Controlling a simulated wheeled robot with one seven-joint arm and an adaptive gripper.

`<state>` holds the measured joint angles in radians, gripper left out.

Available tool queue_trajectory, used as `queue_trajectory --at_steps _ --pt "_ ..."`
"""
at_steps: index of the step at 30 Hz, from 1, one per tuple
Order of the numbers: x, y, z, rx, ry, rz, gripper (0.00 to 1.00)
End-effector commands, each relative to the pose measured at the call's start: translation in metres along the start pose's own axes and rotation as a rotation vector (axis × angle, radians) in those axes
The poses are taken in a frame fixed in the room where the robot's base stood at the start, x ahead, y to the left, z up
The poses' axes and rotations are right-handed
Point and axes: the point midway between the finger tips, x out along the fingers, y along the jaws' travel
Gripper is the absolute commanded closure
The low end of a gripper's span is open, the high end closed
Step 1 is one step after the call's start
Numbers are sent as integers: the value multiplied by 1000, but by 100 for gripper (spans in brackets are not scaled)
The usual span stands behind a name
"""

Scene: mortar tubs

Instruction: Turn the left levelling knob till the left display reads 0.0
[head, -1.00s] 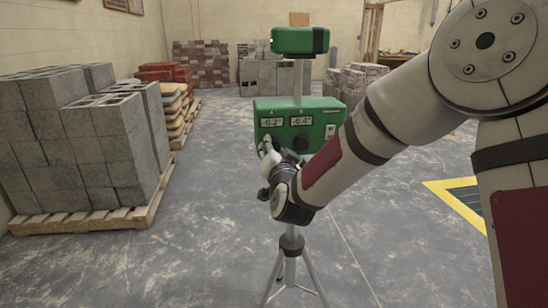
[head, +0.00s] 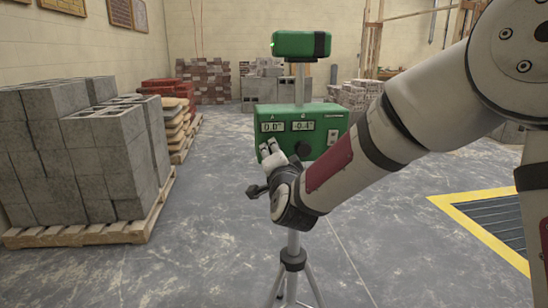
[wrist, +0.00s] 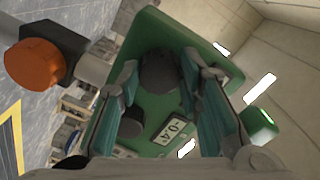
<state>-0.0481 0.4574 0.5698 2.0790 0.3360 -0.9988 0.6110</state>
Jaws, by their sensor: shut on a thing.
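The green levelling box (head: 325,113) stands on a tripod ahead of me. My gripper (head: 269,149) is at the lower left of the box front, shut on the left knob. The left knob (wrist: 160,72) is dark and round, between my two fingers in the wrist view; in the head view my gripper hides it. The right knob (head: 303,149) is clear of my fingers.
A green sensor head (head: 296,44) sits on a post above the box. The tripod (head: 293,260) stands below it. A pallet (head: 120,229) of grey blocks is on the left. A yellow-edged floor area (head: 450,205) is on the right. The floor between is clear.

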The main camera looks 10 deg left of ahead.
Motion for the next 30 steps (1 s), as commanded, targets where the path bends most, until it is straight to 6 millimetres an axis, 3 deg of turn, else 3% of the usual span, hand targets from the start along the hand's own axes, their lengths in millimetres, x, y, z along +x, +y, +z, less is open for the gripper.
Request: queue_trajectory --at_steps 7,8,10,11,22,26,30 --pt "0 1 -1 0 1 2 95" --pt "0 1 -1 -1 1 2 65" --pt "0 1 -1 -1 1 1 49" --pt "0 1 -1 -1 1 1 47" --pt "-4 0 0 -2 0 0 47" --pt "-21 0 0 -3 -1 0 47" --pt "-49 0 0 -4 -1 0 47"
